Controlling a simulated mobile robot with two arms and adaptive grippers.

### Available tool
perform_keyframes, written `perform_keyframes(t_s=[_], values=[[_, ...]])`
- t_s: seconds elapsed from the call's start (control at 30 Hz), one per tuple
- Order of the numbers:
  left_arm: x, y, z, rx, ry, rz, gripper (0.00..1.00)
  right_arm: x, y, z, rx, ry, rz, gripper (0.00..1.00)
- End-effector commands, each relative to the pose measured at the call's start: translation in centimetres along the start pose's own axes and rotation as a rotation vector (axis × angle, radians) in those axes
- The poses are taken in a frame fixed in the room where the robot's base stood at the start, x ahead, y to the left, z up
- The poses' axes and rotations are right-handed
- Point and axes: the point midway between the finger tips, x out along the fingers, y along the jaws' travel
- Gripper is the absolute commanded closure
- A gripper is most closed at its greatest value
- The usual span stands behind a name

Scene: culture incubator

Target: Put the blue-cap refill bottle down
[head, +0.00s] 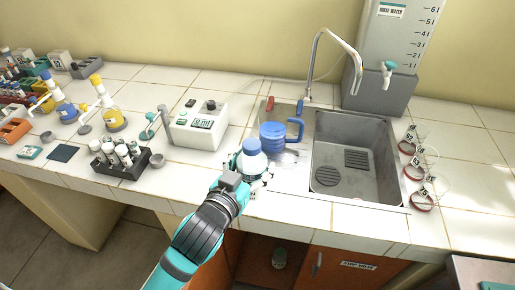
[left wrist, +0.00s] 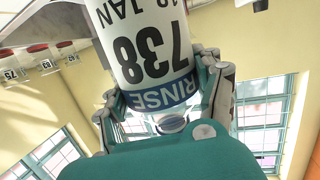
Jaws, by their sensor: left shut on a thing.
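The blue-cap refill bottle (head: 251,160) is white with a blue cap and stands upright between the fingers of my left gripper (head: 257,184). It is at the counter's front, left of the sink. In the left wrist view the bottle (left wrist: 145,45) fills the top middle, its label reading RINSE and 738, with the fingers on both sides. My left gripper is shut on it. The bottle's base is hidden by the gripper, so I cannot tell whether it touches the counter. My right gripper is not in view.
A blue jug (head: 272,137) stands just behind the bottle, beside the metal sink (head: 397,172). A white device (head: 199,126) and a dark tube rack (head: 128,172) are to the left. Red-based glassware (head: 421,202) stands right of the sink. Bare tiles (head: 205,175) lie left of the bottle.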

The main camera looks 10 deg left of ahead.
Motion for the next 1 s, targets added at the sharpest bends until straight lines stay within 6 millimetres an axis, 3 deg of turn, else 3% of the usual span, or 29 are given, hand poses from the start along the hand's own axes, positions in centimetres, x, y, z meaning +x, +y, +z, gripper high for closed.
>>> perform_keyframes(t_s=[0.2,0.4,0.53,0.8,1.0], values=[[5.5,-1.6,-1.1,0.002,0.005,-0.002,0.88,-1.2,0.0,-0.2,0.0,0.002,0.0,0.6],[8.5,-2.5,-1.2,0.0,0.004,-0.001,0.88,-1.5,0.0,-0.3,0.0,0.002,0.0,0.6],[9.1,-2.6,-0.9,-0.001,0.003,0.0,0.88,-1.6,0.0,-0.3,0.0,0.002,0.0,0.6],[9.6,-2.5,2.2,-0.001,0.002,0.0,0.88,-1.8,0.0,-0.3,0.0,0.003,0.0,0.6],[9.6,-2.5,2.3,-0.002,0.004,0.001,0.88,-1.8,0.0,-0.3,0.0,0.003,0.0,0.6]])
